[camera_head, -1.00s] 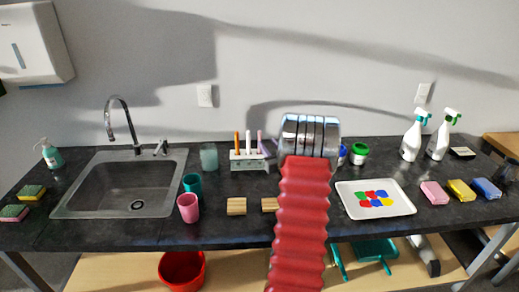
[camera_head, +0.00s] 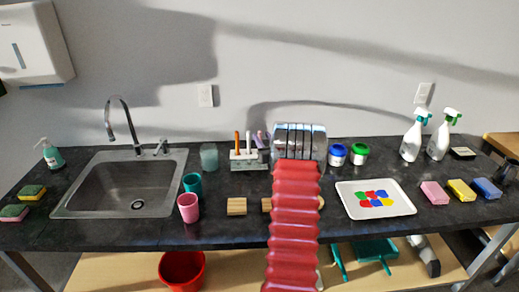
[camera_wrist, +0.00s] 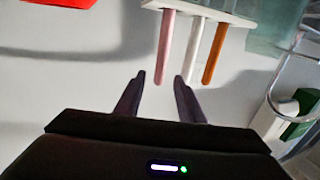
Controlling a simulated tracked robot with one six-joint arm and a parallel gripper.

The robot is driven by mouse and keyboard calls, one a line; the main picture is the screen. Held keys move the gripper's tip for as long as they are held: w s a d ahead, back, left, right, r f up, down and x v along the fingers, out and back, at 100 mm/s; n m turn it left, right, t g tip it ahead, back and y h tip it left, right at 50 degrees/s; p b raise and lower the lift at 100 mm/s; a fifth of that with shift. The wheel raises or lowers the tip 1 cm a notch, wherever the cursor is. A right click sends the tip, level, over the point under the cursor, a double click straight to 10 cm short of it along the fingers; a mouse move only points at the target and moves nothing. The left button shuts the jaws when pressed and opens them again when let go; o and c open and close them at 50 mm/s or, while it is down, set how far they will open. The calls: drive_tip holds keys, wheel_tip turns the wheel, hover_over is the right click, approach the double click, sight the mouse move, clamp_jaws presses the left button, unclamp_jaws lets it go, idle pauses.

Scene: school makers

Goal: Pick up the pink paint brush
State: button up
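The pink paint brush (camera_wrist: 167,45) stands in a pale holder (camera_wrist: 225,15) beside a white brush (camera_wrist: 194,50) and an orange brush (camera_wrist: 215,53). In the wrist view, its free end shows between the two fingertips of my gripper (camera_wrist: 160,76), with gaps at both sides. The gripper is open and empty. In the head view, the holder (camera_head: 246,162) stands at the back of the counter, with the orange and white handles upright. Purple finger shapes show near its right end, and my arm covers most of the gripper.
Blue and green paint jars (camera_head: 359,154) and a white paint tray (camera_head: 350,197) are to the right. The wall is close behind.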

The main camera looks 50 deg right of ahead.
sight(261, 135)
drive_tip(key=shift+x, duration=1.95)
drive_tip(key=shift+c, duration=0.3)
drive_tip(key=shift+f, duration=0.1)
clamp_jaws()
